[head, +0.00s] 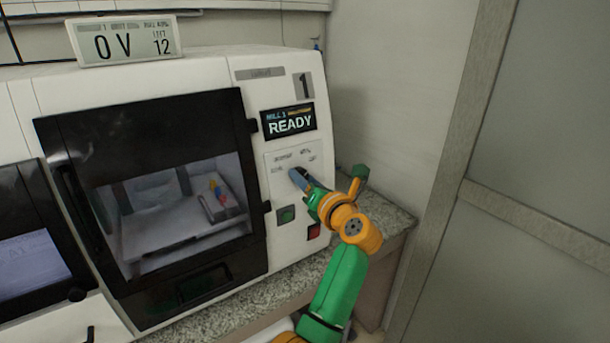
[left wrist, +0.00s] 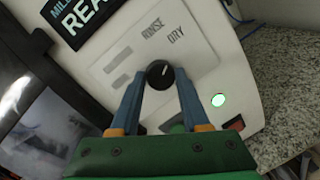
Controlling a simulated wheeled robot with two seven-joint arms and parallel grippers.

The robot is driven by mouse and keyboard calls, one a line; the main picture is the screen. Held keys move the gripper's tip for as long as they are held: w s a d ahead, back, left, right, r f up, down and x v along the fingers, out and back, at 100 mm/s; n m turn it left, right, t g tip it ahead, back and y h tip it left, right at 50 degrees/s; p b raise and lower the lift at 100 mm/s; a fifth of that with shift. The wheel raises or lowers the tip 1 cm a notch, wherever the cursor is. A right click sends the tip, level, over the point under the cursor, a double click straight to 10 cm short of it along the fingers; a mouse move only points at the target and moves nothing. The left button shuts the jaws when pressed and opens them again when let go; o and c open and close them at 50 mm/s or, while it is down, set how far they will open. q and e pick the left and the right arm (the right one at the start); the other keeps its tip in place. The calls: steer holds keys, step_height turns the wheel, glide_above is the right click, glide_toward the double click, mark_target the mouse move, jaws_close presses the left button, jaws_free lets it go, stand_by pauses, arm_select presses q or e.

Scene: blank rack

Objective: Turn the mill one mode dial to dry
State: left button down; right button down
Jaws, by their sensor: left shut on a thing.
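The mill one mode dial (left wrist: 160,75) is a round black knob with a short white pointer line. In the left wrist view the line slants up and to the right, roughly toward the word DRY (left wrist: 176,35). Other labels on the white panel (left wrist: 125,55) are partly unreadable. My left gripper (head: 299,177) is at the panel in the head view, with its fingers hiding the dial there. In the left wrist view its two blue-grey fingers (left wrist: 160,84) are shut on the dial from either side. My right gripper is not in view.
A READY display (head: 290,122) sits above the panel. A green button (head: 286,214) and a red button (head: 313,232) are just below my gripper. The mill's dark-framed window (head: 160,200) is to the left, a wall (head: 395,90) to the right.

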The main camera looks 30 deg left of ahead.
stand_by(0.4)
arm_select(q)
steer(key=shift+c, duration=2)
jaws_free()
steer(key=shift+d, duration=0.1)
